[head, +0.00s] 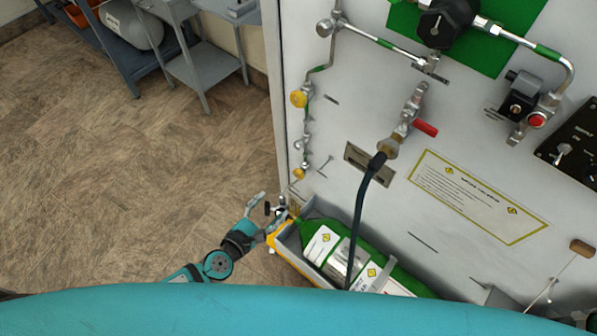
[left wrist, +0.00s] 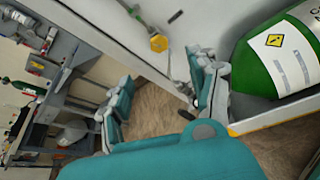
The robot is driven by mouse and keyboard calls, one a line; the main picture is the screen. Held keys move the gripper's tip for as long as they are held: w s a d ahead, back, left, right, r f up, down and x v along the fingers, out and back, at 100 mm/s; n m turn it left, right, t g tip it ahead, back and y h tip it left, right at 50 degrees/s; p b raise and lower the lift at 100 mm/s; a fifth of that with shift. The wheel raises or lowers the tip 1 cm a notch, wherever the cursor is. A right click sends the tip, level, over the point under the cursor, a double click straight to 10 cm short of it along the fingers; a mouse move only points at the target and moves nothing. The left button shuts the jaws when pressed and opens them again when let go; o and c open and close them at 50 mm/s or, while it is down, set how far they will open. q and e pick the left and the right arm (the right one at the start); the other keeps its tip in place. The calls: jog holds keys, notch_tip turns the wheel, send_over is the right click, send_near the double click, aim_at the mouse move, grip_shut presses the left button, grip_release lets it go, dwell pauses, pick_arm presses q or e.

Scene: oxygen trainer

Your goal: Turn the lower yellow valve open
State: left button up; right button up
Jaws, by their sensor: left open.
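The lower yellow valve (head: 299,173) is a small yellow knob on the pipe at the left edge of the white panel. The upper yellow valve (head: 298,98) sits above it on the same pipe line. My left gripper (head: 268,207) is open and empty, below and to the left of the lower valve, apart from it, by the end of the bottle tray. In the left wrist view a yellow knob (left wrist: 158,43) shows beyond the open fingers (left wrist: 160,98), not between them; it appears to be the lower valve. My right gripper is not in view.
A green bottle (head: 401,277) lies in a tray (head: 288,240) at the panel's foot, close to my left gripper. A black hose (head: 357,225) hangs from a red-handled valve (head: 425,128). Grey carts (head: 205,65) stand far back left. The floor on the left is clear.

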pick_arm(q)
send_near(297, 176)
jog(key=b+x, duration=0.3)
jog(key=x, duration=0.6)
jog(key=shift+b, duration=0.4)
jog(key=shift+w+d, duration=0.25)
jog(key=shift+w, duration=0.2)
jog(key=c, duration=1.2)
jog(key=shift+o, duration=0.2)
jog(key=shift+f+n+g+h+b, duration=0.1)
jog(key=shift+n+g+h+b, duration=0.25)
jog(key=shift+n+b, duration=0.4)
jog(key=n+g+h+b, duration=0.1)
jog(key=n+b, duration=0.1)
jog(key=n, duration=0.1)
jog(key=shift+h, duration=0.35)
jog(key=shift+g, duration=0.25)
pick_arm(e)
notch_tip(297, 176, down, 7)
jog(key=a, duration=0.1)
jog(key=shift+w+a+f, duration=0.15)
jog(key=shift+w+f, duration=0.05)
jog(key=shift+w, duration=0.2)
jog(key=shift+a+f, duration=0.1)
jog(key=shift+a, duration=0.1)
